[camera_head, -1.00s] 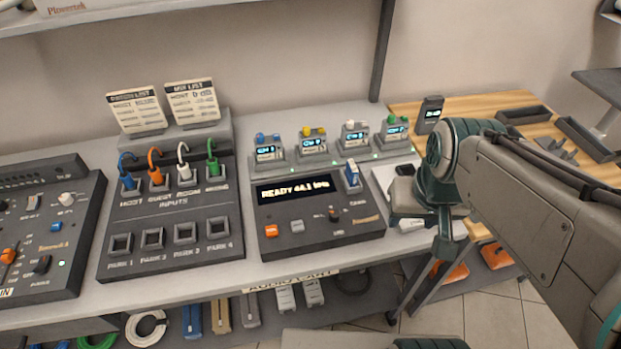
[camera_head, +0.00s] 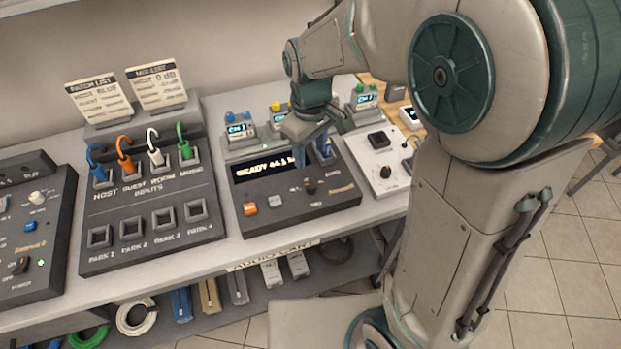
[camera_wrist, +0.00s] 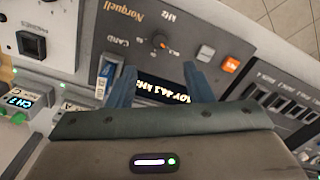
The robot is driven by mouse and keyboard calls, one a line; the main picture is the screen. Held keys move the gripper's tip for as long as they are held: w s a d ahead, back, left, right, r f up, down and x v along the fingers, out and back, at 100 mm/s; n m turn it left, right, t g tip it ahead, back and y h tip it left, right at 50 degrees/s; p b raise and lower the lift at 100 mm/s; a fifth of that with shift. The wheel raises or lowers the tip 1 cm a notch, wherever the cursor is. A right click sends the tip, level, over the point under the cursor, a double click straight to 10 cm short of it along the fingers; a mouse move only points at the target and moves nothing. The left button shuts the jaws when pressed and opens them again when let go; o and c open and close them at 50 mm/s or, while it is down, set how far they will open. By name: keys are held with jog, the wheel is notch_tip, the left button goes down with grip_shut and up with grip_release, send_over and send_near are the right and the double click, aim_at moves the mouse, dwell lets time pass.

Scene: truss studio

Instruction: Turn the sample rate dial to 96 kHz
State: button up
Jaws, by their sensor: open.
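The recorder (camera_head: 330,197) is a dark box on the bench with a lit display (camera_head: 262,169) that reads READY 44.1 kHz. Its small dark dial (camera_head: 311,187) has an orange mark; in the wrist view the dial (camera_wrist: 160,42) sits beside the letters kHz. My gripper (camera_head: 311,150) is above the recorder's back part, over the display's right end. In the wrist view my gripper (camera_wrist: 166,62) has its two blue fingers spread, empty, with the dial ahead between and beyond the tips. The fingers appear apart from the dial.
A blue card (camera_wrist: 107,72) stands in the recorder's card slot near one finger. An orange button (camera_head: 250,209) and a white button (camera_head: 275,201) are on the front. Wireless units (camera_head: 238,130) stand behind.

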aim_at(310, 185)
notch_tip(310, 185, down, 11)
jog(key=shift+f, duration=0.1)
dwell(0.3)
jog(key=c, duration=1)
